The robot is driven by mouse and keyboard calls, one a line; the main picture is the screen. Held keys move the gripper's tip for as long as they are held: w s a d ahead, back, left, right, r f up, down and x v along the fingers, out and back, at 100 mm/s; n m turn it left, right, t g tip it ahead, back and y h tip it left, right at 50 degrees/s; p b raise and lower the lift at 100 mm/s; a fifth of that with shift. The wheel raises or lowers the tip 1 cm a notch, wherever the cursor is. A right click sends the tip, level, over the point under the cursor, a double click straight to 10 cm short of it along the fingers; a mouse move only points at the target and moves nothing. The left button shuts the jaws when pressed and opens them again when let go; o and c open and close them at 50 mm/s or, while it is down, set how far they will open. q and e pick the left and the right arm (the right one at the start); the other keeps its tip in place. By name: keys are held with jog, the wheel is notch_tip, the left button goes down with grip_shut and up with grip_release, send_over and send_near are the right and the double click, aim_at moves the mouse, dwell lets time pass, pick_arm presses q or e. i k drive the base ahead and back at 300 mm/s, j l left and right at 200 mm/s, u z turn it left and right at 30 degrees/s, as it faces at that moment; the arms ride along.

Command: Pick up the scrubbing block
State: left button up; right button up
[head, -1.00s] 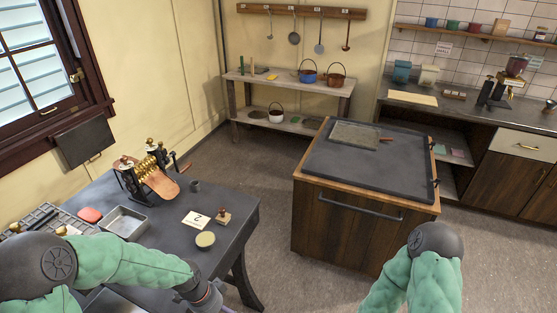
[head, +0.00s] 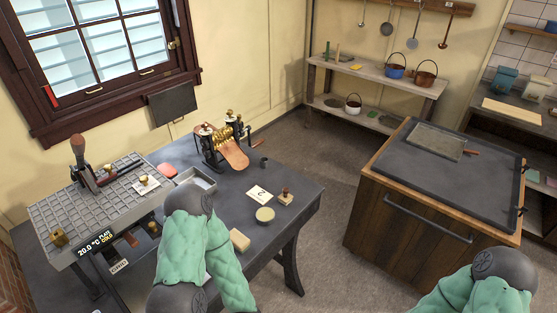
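A small tan block (head: 239,240) lies on the dark table near its front edge, just right of my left arm. It may be the scrubbing block, but I cannot tell for certain. A small wooden piece with a knob (head: 286,198) sits near the table's right edge, beside a round pale-topped tin (head: 265,215). A red rounded item (head: 167,169) lies behind the metal tray. My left arm covers part of the table's front, and its gripper is not in view. My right arm shows at the bottom right, and its gripper is also out of view.
On the table (head: 300,183) stand a roller machine with a copper sheet (head: 234,153), a metal tray (head: 197,179), a card (head: 259,195) and a small dark cup (head: 264,162). A gridded metal unit (head: 85,205) stands left. A wooden cabinet (head: 400,220) stands right, across open floor.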

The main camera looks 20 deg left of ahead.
aim_at(241, 243)
jog(key=u, duration=1)
jog(key=l+u, duration=0.3)
jog(key=l, duration=0.35)
jog(key=l+u, duration=0.25)
jog(key=l, duration=0.45)
jog(key=i, duration=0.1)
